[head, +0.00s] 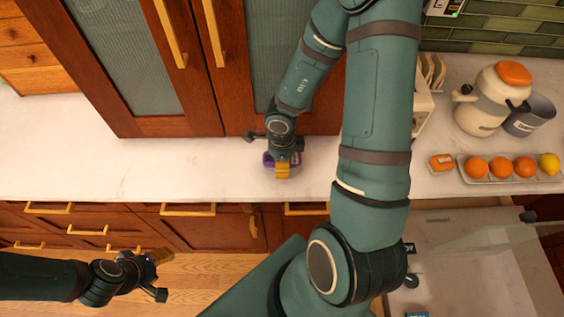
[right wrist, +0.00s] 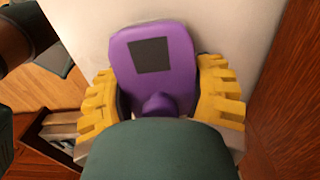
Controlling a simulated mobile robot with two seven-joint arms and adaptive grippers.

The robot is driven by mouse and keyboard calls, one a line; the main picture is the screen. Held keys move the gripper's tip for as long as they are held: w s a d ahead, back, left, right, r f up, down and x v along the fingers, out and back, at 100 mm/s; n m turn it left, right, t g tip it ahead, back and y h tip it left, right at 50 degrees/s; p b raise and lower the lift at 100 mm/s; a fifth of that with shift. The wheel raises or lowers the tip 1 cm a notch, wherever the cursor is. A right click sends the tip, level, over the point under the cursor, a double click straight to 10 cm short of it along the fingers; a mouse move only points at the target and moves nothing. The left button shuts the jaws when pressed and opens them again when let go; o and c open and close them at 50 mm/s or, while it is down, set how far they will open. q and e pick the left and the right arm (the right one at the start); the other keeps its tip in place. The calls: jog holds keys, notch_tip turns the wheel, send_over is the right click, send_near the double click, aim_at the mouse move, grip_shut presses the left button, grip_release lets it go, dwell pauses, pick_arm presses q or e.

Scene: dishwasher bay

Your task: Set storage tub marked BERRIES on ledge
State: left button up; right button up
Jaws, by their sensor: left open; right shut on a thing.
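My right gripper (head: 282,170) is shut on a purple tub (head: 267,159) at the white counter, in front of the cabinet doors. In the right wrist view the tub (right wrist: 182,80) shows a flat purple face with a dark square and a rounded knob, between the yellow fingers of my right gripper (right wrist: 162,98). No BERRIES lettering can be read. The gripper hides much of the tub in the head view, and I cannot tell whether it touches the counter. My left gripper (head: 158,270) is open and empty over the wooden floor.
The white counter (head: 120,165) is clear left of the tub. On its right are a cream jug (head: 486,108), a grey pot (head: 533,116), a tray (head: 505,183) of oranges and a lemon, and a small orange-topped tub (head: 441,162). Cabinet doors (head: 130,60) stand close behind.

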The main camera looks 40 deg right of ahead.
jog(key=shift+s, duration=0.1)
jog(key=o, duration=1.4)
jog(key=shift+c, duration=0.2)
notch_tip(320, 180, up, 7)
jog(key=p, duration=0.4)
jog(key=shift+r, duration=0.1)
notch_tip(320, 180, up, 4)
jog(key=shift+f, duration=0.2)
jog(key=shift+r, duration=0.7)
